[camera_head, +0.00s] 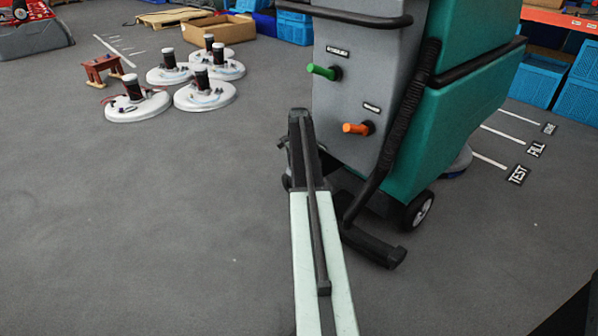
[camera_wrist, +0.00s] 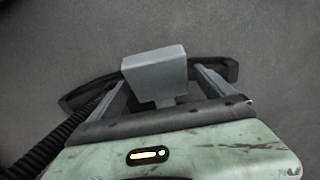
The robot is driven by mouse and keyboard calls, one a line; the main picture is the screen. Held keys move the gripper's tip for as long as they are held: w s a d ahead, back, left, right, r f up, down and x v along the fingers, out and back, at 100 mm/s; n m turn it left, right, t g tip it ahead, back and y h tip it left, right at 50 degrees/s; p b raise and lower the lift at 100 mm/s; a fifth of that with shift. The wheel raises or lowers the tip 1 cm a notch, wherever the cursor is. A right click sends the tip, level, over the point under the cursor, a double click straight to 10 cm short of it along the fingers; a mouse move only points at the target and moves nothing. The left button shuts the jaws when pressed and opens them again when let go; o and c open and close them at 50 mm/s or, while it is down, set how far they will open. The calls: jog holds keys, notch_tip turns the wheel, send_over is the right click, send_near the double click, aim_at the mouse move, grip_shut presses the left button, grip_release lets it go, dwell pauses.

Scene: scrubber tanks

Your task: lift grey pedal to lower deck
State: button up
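The grey pedal (camera_wrist: 153,72) is a blocky light-grey pad on a short stem in the wrist view. My gripper (camera_wrist: 160,78) is open, with one finger on each side of the pedal. The left finger looks close to the pedal's side, and a narrow gap shows on the right. I cannot tell whether either finger touches it. A dark curved bar (camera_wrist: 88,94) lies behind the pedal. In the head view the teal and grey scrubber (camera_head: 455,110) stands ahead of my arm. My arm hides the pedal and fingers there.
A green handle (camera_head: 322,71) and an orange handle (camera_head: 357,128) stick out of the scrubber's grey face. A black hose (camera_head: 395,135) runs down its side to a dark floor bar (camera_head: 372,245). White round discs (camera_head: 205,95) lie far left.

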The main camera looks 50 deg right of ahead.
notch_tip(320, 180, up, 8)
jog(key=p, duration=0.8)
jog(key=shift+a, duration=0.1)
jog(key=shift+f, duration=0.1)
